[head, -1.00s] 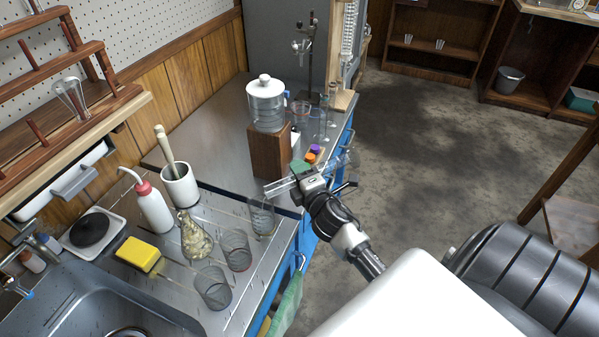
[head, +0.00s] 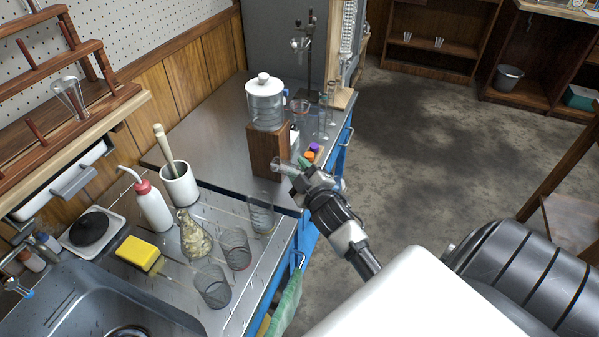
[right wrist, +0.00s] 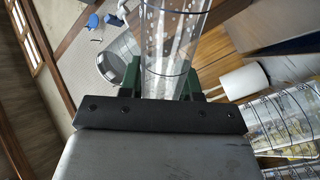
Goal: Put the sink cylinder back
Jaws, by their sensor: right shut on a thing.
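My right gripper (head: 299,181) is shut on a clear glass cylinder, whose near end (head: 280,164) sticks out to the left of the jaws in the head view. The cylinder lies tilted in the air by the bench's front edge, beside the wooden block. In the right wrist view the clear cylinder (right wrist: 168,45), with dark rings and white marks, runs up from between the green finger pads (right wrist: 160,85). Its far part is cut off by the frame. My left gripper is not in view.
Several beakers, one of them here (head: 236,249), stand beside the sink (head: 60,300) with a flask (head: 194,238), a wash bottle (head: 152,205) and a yellow sponge (head: 138,254). A wooden block (head: 268,155) bears a lidded jar (head: 265,105). Glassware (head: 322,122) stands behind.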

